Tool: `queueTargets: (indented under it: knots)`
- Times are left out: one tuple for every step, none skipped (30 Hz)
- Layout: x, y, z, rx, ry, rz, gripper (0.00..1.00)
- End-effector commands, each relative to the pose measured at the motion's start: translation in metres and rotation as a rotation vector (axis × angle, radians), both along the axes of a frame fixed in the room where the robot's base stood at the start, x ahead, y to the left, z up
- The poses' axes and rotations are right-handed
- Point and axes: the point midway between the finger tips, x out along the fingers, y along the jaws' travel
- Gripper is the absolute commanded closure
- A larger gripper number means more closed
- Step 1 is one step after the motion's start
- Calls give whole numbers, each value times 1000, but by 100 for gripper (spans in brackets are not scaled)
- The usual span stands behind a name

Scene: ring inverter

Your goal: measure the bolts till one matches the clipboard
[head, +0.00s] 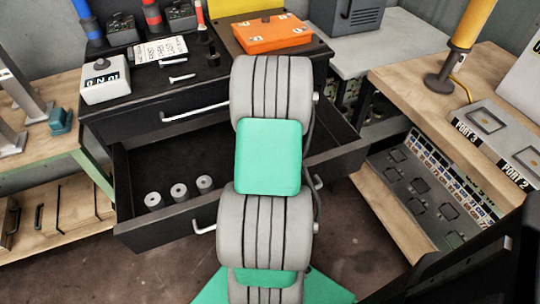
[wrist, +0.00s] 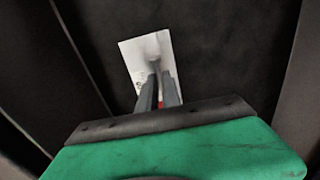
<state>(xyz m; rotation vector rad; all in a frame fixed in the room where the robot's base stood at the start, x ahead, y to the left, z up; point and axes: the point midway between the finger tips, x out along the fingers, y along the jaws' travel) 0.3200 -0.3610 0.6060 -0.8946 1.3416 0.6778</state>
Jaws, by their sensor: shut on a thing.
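My gripper (wrist: 158,78) shows in the wrist view, its two dark fingers close together over a flat white card-like thing (wrist: 132,50). The fingers look shut on this white thing, but their tips hide where they meet it. The head view does not show my gripper, as my arm covers it. A bolt (head: 182,78) lies on the black bench top, and another (head: 174,62) lies just behind it. A white sheet with black print (head: 160,49) lies behind them; I cannot tell whether it is the clipboard. A white device with a number display (head: 106,79) stands at left.
An open black drawer (head: 165,160) below the bench top holds three grey cylinders (head: 179,191) at its front left. An orange case (head: 270,34) sits at the back of the bench. A wooden bench with a port panel (head: 490,125) stands at right.

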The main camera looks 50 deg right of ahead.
Motion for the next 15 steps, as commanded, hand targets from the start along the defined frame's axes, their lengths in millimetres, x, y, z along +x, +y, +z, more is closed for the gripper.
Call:
queueTargets:
  knots:
    - [0,0,0,-1,-1,0,100]
    - [0,0,1,-1,-1,0,100]
    - [0,0,1,0,0,0,100]
    - [0,0,1,0,0,0,100]
    - [0,0,1,0,0,0,91]
    - [0,0,1,0,0,0,88]
    - [0,0,1,0,0,0,85]
    - [0,0,1,0,0,0,83]
    - [0,0,1,0,0,0,80]
    - [0,0,1,0,0,0,77]
    - [0,0,1,0,0,0,75]
    - [0,0,1,0,0,0,71]
    - [0,0,1,0,0,0,69]
    - [0,0,1,0,0,0,67]
    - [0,0,1,0,0,0,66]
